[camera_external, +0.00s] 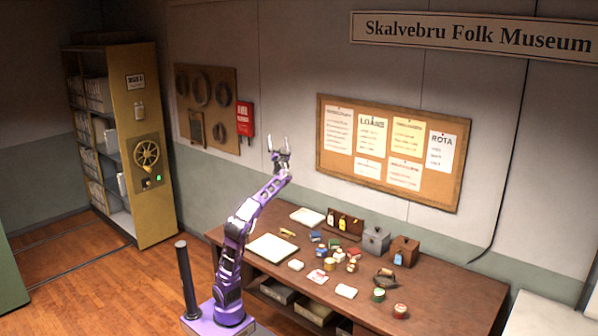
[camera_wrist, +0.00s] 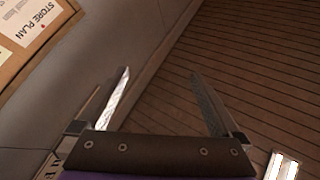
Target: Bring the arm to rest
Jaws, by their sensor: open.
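My purple arm rises from its base at the front left of the wooden table (camera_external: 450,285). My gripper (camera_external: 276,142) is raised high above the table's back left part, with its fingers pointing up. It is open and empty. In the wrist view the two fingers of my gripper (camera_wrist: 165,85) stand wide apart with nothing between them. Beyond them are the wall and a ribbed brown surface, seen tilted.
Small tins, boxes and cards lie on the table's middle and right, with a grey box (camera_external: 376,240) and a brown box (camera_external: 404,251) behind. A cork board (camera_external: 445,197) hangs on the wall. A shelf unit (camera_external: 150,205) stands at left. Air around the gripper is clear.

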